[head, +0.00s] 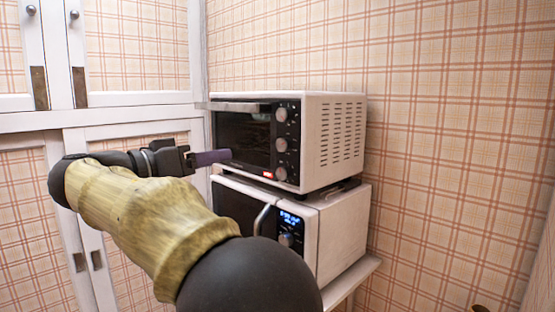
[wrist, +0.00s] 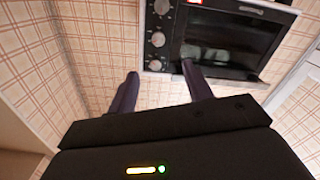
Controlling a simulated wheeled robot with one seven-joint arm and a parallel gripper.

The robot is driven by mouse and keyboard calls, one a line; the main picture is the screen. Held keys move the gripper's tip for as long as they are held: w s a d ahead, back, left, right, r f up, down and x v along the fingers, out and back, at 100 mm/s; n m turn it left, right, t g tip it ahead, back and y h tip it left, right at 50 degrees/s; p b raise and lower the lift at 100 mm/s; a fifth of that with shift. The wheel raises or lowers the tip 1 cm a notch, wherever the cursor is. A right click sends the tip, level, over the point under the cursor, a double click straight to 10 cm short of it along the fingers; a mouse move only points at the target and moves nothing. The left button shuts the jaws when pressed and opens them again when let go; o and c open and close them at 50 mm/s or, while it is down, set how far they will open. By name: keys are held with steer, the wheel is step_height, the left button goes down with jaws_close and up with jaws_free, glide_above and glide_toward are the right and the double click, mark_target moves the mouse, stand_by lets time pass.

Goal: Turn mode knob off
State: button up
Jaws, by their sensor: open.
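A white toaster oven (head: 335,140) stands on a microwave in the head view. Its black front panel carries a column of three round grey knobs: top knob (head: 281,115), middle knob (head: 281,145) and bottom knob (head: 281,174). I cannot read which is the mode knob. The wrist view shows the oven upside down, with the top knob (wrist: 154,65) lowest in the picture, between the fingertips in line of sight. The middle knob (wrist: 158,40) is above it. My gripper (head: 226,155) is open and empty, in front of the oven door and left of the knobs. Its two purple fingers show in the wrist view (wrist: 160,75).
The white microwave (head: 338,235) under the oven has a curved handle (head: 263,218) and a lit blue display. Both stand on a white shelf (head: 360,272) in a corner. White cabinets (head: 100,115) are at left. The plaid wall at right is clear.

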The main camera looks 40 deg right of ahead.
mark_target(281, 145)
steer(key=shift+s+r, duration=0.15)
steer(key=shift+r, duration=0.05)
steer(key=d+p, duration=0.1)
steer(key=d, duration=0.4)
steer(key=w+d+p, duration=0.1)
steer(key=d, duration=0.5)
steer(key=d+p, duration=0.1)
steer(key=d, duration=0.5)
steer(key=shift+w+d, duration=0.2)
steer(key=shift+w, duration=0.05)
steer(key=c, duration=1)
